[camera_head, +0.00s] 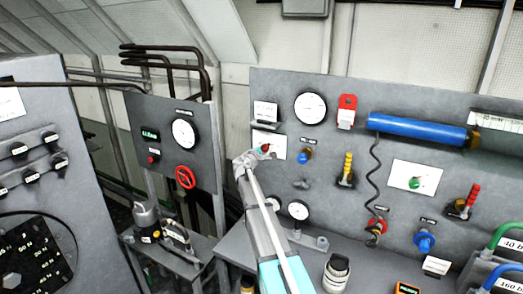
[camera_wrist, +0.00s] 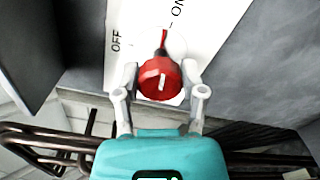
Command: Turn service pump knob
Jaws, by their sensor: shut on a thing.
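A red knob (camera_wrist: 160,80) with a white pointer mark sits on a white plate (camera_wrist: 190,20) lettered OFF and ON in the wrist view. My gripper (camera_wrist: 160,72) has one finger on each side of the knob and is shut on it. In the head view my gripper (camera_head: 253,160) reaches up to the white plate (camera_head: 277,141) on the left part of the grey panel. The knob shows there only as a small patch of red (camera_head: 265,148), partly hidden by the fingers.
A blue knob (camera_head: 305,157) and a small tap lie just right of my gripper. A red handwheel (camera_head: 185,177) is on a separate panel to the left. A blue cylinder (camera_head: 417,129), another white-plated knob (camera_head: 414,183) and gauges share the panel. Dark pipes (camera_wrist: 45,145) show in the wrist view.

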